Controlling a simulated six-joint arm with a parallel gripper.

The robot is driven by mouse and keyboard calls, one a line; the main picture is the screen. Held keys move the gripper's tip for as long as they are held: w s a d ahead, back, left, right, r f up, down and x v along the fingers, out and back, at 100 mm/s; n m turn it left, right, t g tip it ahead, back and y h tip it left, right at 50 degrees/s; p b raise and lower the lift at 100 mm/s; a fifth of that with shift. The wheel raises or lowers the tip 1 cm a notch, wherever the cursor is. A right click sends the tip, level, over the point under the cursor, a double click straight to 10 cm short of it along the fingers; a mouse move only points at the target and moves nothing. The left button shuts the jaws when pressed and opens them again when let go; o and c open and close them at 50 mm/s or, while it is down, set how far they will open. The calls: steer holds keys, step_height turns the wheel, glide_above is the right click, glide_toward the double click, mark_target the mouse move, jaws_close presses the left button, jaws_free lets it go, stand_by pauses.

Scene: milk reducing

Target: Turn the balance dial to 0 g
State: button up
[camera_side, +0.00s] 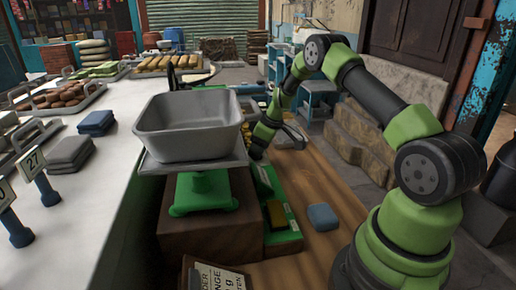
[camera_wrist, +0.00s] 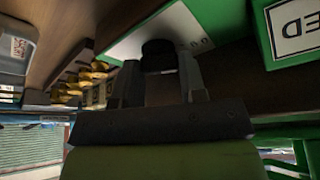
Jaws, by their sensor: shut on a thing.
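A green balance (camera_side: 203,190) carries a grey metal basin (camera_side: 192,125) on its flat plate and stands on a wooden box. In the wrist view, a black round dial (camera_wrist: 158,47) sits by a pale plate (camera_wrist: 195,30) on the balance's side. My gripper (camera_wrist: 158,68) is shut on this dial, one finger on each side. The dial's marks and reading are not visible. In the side view my wrist is behind the basin's right side, and the fingertips and dial are hidden. The inside of the basin appears empty.
A blue block (camera_side: 322,217) lies on the wooden tabletop (camera_side: 315,175) right of the balance. A lettered card (camera_side: 212,277) stands in front. Grey folded pieces (camera_side: 70,153) and filled trays line the white counter at left. Yellow items (camera_wrist: 85,85) show in the wrist view.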

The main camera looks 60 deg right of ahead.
steer(key=o, duration=0.6)
steer(key=shift+o, duration=0.2)
steer(key=v, duration=1)
steer(key=shift+r, duration=0.1)
steer(key=s+a+r+m+t, duration=0.1)
steer(key=s+a+r+m, duration=0.3)
steer(key=a+r, duration=0.95)
steer(key=s+a+r+m+t, duration=0.1)
steer(key=s+a, duration=0.4)
steer(key=s, duration=0.3)
steer(key=s+a+r+m, duration=0.1)
steer(key=s+a+m, duration=0.1)
steer(key=s+a, duration=0.3)
steer(key=s, duration=0.4)
steer(key=shift+a+r+t+y, duration=0.15)
steer(key=shift+r+t+y, duration=0.25)
